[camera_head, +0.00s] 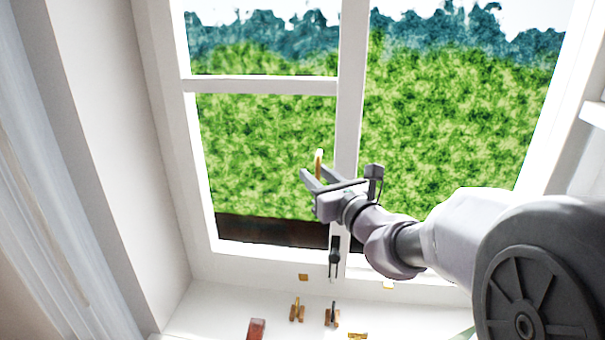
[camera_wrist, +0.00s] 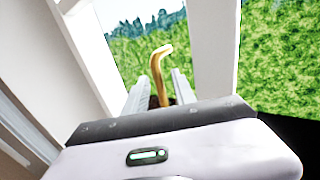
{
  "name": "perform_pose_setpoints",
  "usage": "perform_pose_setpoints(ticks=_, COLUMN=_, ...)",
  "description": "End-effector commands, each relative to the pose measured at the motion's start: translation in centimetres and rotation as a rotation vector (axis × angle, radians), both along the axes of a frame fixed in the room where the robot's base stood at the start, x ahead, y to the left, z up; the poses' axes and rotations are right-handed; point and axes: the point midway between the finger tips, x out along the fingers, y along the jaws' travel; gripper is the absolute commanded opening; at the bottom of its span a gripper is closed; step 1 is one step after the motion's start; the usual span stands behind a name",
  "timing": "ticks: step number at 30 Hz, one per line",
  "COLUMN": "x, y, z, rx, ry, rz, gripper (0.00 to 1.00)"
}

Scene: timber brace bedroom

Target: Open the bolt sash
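The window sash (camera_head: 262,87) is a white-framed pane at the left of the window, beside a white upright (camera_head: 350,110). I cannot tell whether it stands slightly ajar. A brass handle with a bent top (camera_head: 319,160) shows near the upright; it also shows in the wrist view (camera_wrist: 159,68). A dark bolt (camera_head: 334,256) sits low on the frame. My gripper (camera_head: 318,172) is open, with its fingers apart on either side of the brass handle. In the wrist view the handle rises between the fingers (camera_wrist: 160,88); contact with them is unclear.
The white sill (camera_head: 215,310) below carries several small brass pieces, a dark-topped piece (camera_head: 332,315) and a reddish block (camera_head: 256,329). A white reveal wall (camera_head: 110,130) closes the left side.

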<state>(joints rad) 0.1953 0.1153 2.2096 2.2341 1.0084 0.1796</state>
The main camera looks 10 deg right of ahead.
Motion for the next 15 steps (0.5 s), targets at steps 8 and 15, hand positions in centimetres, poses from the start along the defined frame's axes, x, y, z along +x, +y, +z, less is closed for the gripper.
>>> perform_pose_setpoints(ticks=8, x=-0.04, y=-0.01, z=0.01, rx=0.0, ry=0.0, rz=0.0, gripper=0.0)
perform_pose_setpoints(ticks=15, x=-0.05, y=-0.01, z=0.01, rx=0.0, ry=0.0, rz=0.0, gripper=0.0)
